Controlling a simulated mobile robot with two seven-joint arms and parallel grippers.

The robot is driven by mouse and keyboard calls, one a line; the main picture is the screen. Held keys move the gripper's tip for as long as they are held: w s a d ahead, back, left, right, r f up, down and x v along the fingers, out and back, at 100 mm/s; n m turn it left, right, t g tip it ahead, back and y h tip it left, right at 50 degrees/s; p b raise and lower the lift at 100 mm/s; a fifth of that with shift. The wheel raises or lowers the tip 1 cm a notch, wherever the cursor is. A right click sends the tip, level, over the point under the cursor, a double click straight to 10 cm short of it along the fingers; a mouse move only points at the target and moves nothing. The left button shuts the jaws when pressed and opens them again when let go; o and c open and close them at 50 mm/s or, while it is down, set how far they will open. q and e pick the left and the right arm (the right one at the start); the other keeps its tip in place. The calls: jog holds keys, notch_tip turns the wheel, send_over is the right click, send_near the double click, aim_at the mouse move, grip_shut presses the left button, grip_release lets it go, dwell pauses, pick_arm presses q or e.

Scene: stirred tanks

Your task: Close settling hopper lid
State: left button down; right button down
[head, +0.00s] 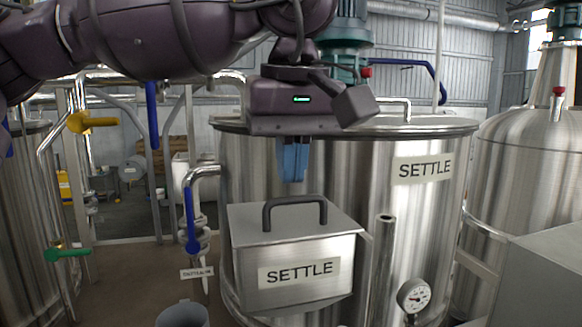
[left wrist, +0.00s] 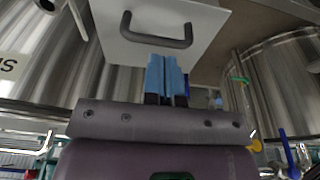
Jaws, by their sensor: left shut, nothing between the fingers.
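The settling hopper (head: 250,285) is a steel box labelled SETTLE on the front of the large SETTLE tank. Its flat lid (head: 335,221) lies over the box top, with no clear gap seen. A dark bar handle (head: 296,202) stands on the lid. My left gripper (head: 292,178) points down just above and behind the handle, its blue fingers shut and empty. In the left wrist view the shut fingers (left wrist: 165,62) show close to the lid (left wrist: 205,25) and its handle (left wrist: 157,37), and contact cannot be told. My right gripper is not in view.
The large SETTLE tank (head: 425,215) stands right behind the hopper. A pipe stub (head: 384,260) and a dial gauge (head: 414,296) are to its right. Blue (head: 190,225), green (head: 68,253) and yellow (head: 92,122) valve handles are to the left. A grey bucket (head: 183,315) is below left.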

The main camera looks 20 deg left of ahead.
pick_arm(q)
jog(key=shift+s+f, duration=0.1)
jog(key=shift+f, duration=0.35)
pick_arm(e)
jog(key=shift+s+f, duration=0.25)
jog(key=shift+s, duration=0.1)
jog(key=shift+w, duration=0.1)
